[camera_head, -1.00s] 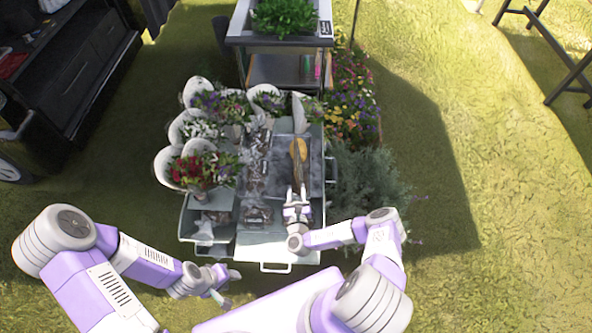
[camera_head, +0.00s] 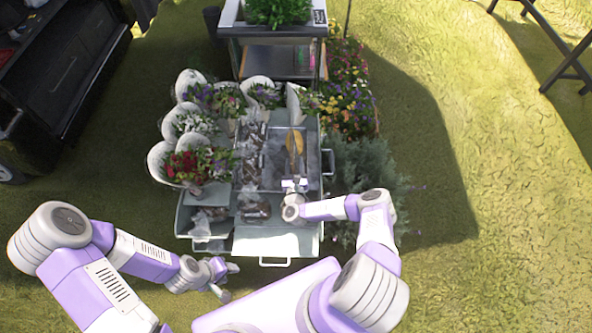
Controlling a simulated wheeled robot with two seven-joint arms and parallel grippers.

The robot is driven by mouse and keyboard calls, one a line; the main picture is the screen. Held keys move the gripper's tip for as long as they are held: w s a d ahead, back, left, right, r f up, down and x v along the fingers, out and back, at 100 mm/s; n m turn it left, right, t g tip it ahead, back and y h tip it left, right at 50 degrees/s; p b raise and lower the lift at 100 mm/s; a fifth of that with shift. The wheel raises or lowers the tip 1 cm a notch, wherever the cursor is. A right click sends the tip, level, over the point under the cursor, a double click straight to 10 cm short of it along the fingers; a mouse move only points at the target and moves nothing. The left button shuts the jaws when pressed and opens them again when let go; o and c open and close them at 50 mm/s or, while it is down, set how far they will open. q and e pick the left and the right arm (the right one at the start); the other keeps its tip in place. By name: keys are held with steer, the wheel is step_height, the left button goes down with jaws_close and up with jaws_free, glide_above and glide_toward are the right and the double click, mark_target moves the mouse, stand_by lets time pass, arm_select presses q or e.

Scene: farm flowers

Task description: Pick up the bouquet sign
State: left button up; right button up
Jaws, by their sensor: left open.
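No sign that I can read as the bouquet sign is clear. A pale upright panel (camera_head: 293,103) stands at the back of the flower cart, beside the bouquets; I cannot tell whether it is a sign or wrapping. My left gripper (camera_head: 226,279) is open and empty, low in front of the cart's near left corner, apart from it. My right gripper (camera_head: 294,184) is over the cart's grey tray, at the near end of a long yellow-and-brown object (camera_head: 294,143). Its fingertips are too small to tell whether they hold it.
The metal cart (camera_head: 262,240) holds several white-wrapped bouquets (camera_head: 190,165) at left and dark packets (camera_head: 253,208) in the middle. A planter stand (camera_head: 268,31) is behind. Bushes (camera_head: 366,172) line the right side.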

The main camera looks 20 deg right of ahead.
jaws_close()
stand_by(1.2)
